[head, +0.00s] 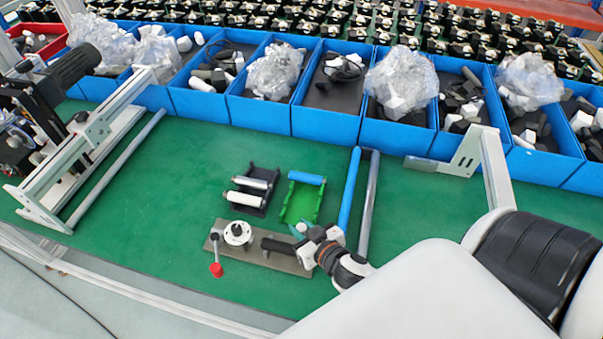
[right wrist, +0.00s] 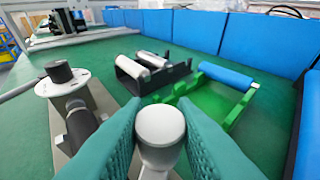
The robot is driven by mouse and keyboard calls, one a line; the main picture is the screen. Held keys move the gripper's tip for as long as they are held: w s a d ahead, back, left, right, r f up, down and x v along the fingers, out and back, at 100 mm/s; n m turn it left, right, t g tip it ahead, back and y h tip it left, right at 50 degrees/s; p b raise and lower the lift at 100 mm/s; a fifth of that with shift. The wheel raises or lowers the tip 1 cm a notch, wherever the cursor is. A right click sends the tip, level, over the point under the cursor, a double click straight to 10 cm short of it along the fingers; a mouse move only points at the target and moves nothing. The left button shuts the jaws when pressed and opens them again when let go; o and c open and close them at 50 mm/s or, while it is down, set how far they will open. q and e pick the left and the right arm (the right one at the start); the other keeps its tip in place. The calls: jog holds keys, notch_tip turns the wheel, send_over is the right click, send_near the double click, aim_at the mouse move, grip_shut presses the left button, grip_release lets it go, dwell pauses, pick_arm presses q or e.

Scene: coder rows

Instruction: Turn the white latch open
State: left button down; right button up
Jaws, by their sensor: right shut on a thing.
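The pale, round-topped white latch (right wrist: 160,126) stands between the two green fingers of my right gripper (right wrist: 160,140). The fingers press on it from both sides, and its lower part is mostly hidden. In the head view my right gripper (head: 300,231) is at the right part of a metal base plate (head: 222,255), and the latch is largely covered by the gripper there. A black cylinder (head: 276,246) lies on the plate just left of the gripper. Further left are a white round disc with a dark knob (head: 237,233) and a red-ended lever (head: 216,269). My left gripper is not in view.
Behind the plate are a black holder (head: 240,207) with white rollers and a green holder (head: 296,215) with a blue roller. A blue rod (head: 349,190) and a grey rod (head: 369,205) lie to the right. Blue bins (head: 320,125) line the back.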

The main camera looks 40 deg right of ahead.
jog(key=n+y, duration=0.1)
jog(key=n+y+p, duration=0.2)
jog(key=shift+d+r+g, duration=0.15)
jog(key=shift+r+g, duration=0.1)
jog(key=shift+g, duration=0.05)
jog(key=n+g+y, duration=0.1)
jog(key=n+y, duration=0.1)
jog(key=y, duration=0.1)
jog(key=shift+w+f+n, duration=0.1)
jog(key=shift+f+n, duration=0.05)
jog(key=shift+n, duration=0.25)
jog(key=n+g+y, duration=0.1)
jog(key=n+y, duration=0.1)
jog(key=shift+f+g+y, duration=0.1)
jog(key=shift+g+y, duration=0.2)
jog(key=shift+g, duration=0.1)
pick_arm(q)
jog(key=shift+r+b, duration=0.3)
jog(key=shift+b, duration=0.75)
pick_arm(e)
jog(key=shift+n+g+y, duration=1.2)
jog(key=shift+n+y, duration=0.1)
jog(key=shift+n, duration=0.3)
jog(key=o, duration=1)
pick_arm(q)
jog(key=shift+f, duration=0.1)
pick_arm(e)
jog(key=shift+g, duration=0.3)
